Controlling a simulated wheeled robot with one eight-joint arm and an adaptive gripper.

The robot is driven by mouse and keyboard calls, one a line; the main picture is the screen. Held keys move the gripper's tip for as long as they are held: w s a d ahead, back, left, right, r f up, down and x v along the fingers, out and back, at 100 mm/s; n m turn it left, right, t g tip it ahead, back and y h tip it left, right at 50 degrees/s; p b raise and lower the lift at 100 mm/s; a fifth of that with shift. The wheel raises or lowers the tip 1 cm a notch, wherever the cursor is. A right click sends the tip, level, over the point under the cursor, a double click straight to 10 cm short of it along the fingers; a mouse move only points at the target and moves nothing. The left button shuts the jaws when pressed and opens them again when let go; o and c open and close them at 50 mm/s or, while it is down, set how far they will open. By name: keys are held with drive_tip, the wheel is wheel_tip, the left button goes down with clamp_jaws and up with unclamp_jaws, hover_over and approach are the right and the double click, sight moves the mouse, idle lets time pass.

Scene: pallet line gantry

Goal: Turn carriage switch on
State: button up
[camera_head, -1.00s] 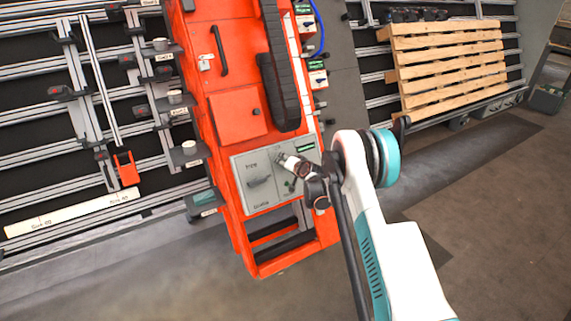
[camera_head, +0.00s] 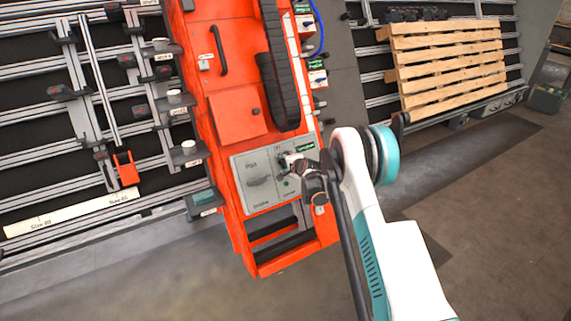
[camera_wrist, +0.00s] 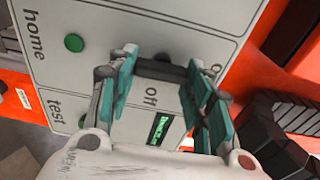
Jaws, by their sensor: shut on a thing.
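The carriage switch's dark handle (camera_wrist: 160,71) shows between my fingertips in the wrist view, over the grey control panel (camera_wrist: 95,25). The word "off" is printed beside it, and a second label to the right is partly covered by a finger. My gripper (camera_wrist: 165,75) has teal finger pads and is shut on the handle. In the head view my gripper (camera_head: 288,160) is at the upper right of the grey panel (camera_head: 243,203) and hides the switch. I cannot tell the switch's exact setting.
A green button (camera_wrist: 74,43) is near the "home" label. The panel is on an orange gantry carriage (camera_head: 238,115) with a black cable chain (camera_head: 278,90). A wooden pallet (camera_head: 450,65) leans at the right.

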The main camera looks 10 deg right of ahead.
drive_tip(key=shift+o, duration=0.2)
idle(0.3)
drive_tip(key=o, duration=1)
drive_tip(key=shift+o, duration=0.2)
drive_tip(key=shift+s, duration=0.1)
drive_tip(key=v, duration=1.1)
drive_tip(key=shift+s+r, duration=0.25)
drive_tip(key=shift+s, duration=0.1)
drive_tip(key=shift+d, duration=0.1)
